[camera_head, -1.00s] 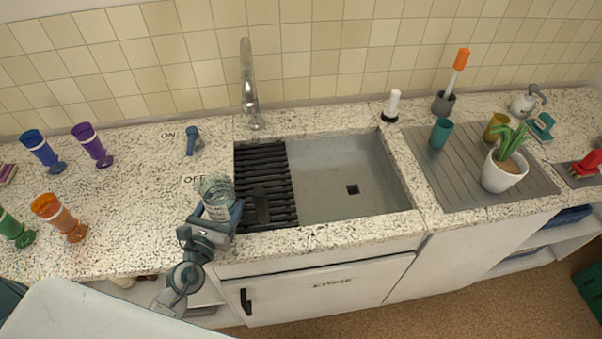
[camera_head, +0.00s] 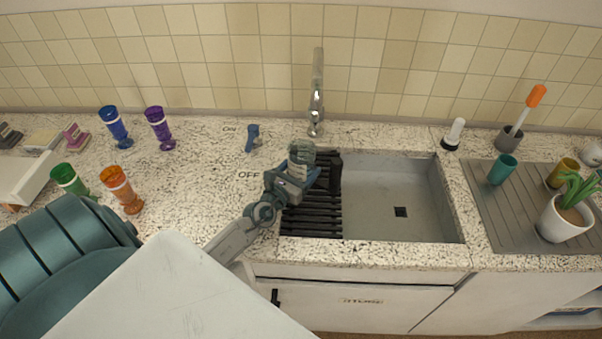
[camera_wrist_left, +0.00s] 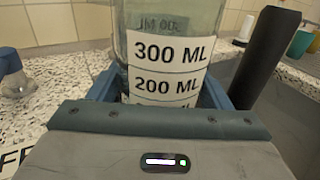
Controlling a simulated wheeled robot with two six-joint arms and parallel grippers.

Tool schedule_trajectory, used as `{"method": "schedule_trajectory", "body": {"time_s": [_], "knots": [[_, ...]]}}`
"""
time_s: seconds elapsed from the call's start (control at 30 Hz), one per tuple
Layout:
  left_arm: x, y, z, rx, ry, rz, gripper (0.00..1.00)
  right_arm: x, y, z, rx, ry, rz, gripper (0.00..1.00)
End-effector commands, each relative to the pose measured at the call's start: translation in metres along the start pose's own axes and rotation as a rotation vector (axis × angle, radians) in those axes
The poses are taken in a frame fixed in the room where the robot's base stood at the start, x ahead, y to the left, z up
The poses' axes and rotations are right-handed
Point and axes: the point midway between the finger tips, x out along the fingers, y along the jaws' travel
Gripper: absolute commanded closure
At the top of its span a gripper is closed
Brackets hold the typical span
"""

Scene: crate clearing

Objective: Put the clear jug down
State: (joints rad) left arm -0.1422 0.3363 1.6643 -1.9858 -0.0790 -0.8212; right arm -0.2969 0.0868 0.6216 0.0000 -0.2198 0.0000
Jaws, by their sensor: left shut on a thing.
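The clear jug (camera_head: 302,153) has a white label with 300 ML and 200 ML marks and a dark handle. In the head view it is upright at the back left of the black drying rack (camera_head: 312,218), near the sink's left edge. I cannot tell whether its base touches anything. My left gripper (camera_head: 298,173) is shut around the jug's lower body. In the left wrist view the jug (camera_wrist_left: 168,50) stands between the blue fingers, which hide its base. The black handle (camera_wrist_left: 265,60) is on its right. My right gripper is not in view.
The tap (camera_head: 316,100) stands behind the rack. The grey sink basin (camera_head: 385,190) right of the rack is empty. A blue lever (camera_head: 252,138) stands between ON and OFF labels. Several coloured goblets (camera_head: 118,188) are at the left. The counter between goblets and sink is mostly clear.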

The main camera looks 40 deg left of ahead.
Motion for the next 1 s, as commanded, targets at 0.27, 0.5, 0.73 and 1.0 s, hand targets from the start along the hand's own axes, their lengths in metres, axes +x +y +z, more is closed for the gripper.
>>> {"method": "schedule_trajectory", "body": {"time_s": [0.27,0.5,0.73,1.0], "knots": [[0.019,0.015,-0.010,0.000,-0.002,0.001,0.59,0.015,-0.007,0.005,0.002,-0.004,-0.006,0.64],[0.018,0.014,-0.037,-0.001,-0.002,0.000,0.59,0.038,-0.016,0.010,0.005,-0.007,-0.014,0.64],[0.018,0.013,-0.036,-0.001,-0.002,0.000,0.59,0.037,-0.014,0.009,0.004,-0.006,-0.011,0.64],[0.017,0.013,-0.040,-0.001,0.000,0.000,0.22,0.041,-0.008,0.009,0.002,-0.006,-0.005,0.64]]}}
